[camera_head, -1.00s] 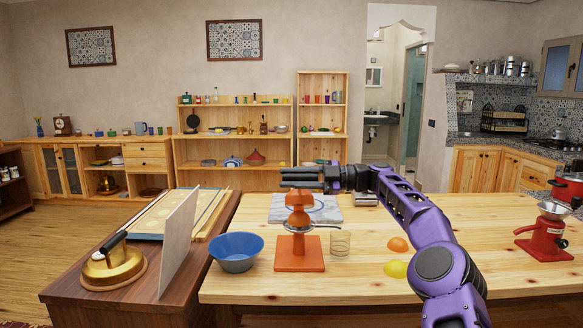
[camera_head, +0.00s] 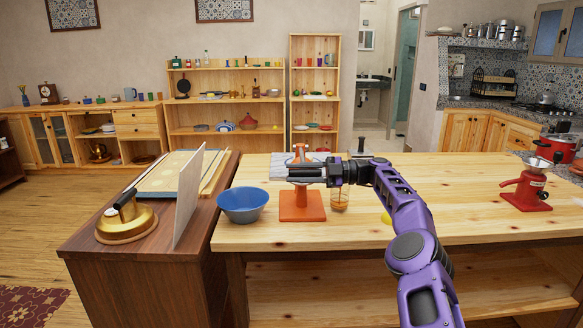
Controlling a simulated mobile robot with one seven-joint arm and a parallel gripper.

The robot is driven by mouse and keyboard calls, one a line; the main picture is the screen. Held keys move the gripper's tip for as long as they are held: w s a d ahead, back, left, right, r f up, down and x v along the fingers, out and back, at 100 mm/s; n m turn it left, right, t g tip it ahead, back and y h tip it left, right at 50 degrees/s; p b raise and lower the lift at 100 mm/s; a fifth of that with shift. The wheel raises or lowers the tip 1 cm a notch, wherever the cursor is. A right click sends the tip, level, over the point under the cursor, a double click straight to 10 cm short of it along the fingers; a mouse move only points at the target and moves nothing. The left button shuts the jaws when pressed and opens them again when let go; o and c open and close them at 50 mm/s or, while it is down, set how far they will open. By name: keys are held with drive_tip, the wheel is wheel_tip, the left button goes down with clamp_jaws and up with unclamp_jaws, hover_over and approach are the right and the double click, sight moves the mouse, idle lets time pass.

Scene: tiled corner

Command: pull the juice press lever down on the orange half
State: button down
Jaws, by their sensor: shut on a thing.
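The orange-red juice press (camera_head: 302,208) stands on the wooden table near its left end. My gripper (camera_head: 300,174) is at the upper part of the press, reaching in from the right, and is shut on the press lever. The lever is mostly hidden by the fingers. The press's narrow top (camera_head: 300,151) shows just above them. The orange half is hidden behind the gripper, so I cannot see its contact with the press. A clear glass (camera_head: 339,201) stands right of the press base, with orange-brown liquid in it.
A blue bowl (camera_head: 243,204) stands left of the press. A yellow fruit (camera_head: 386,218) is partly hidden by my arm. A red grinder (camera_head: 527,190) stands at the right. The table between arm and grinder is clear.

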drive_tip(key=shift+w+f, duration=0.1)
drive_tip(key=shift+f, duration=0.5)
drive_tip(key=c, duration=0.6)
unclamp_jaws()
drive_tip(key=shift+w, duration=0.1)
drive_tip(key=shift+r, duration=0.15)
drive_tip(key=shift+d, duration=0.15)
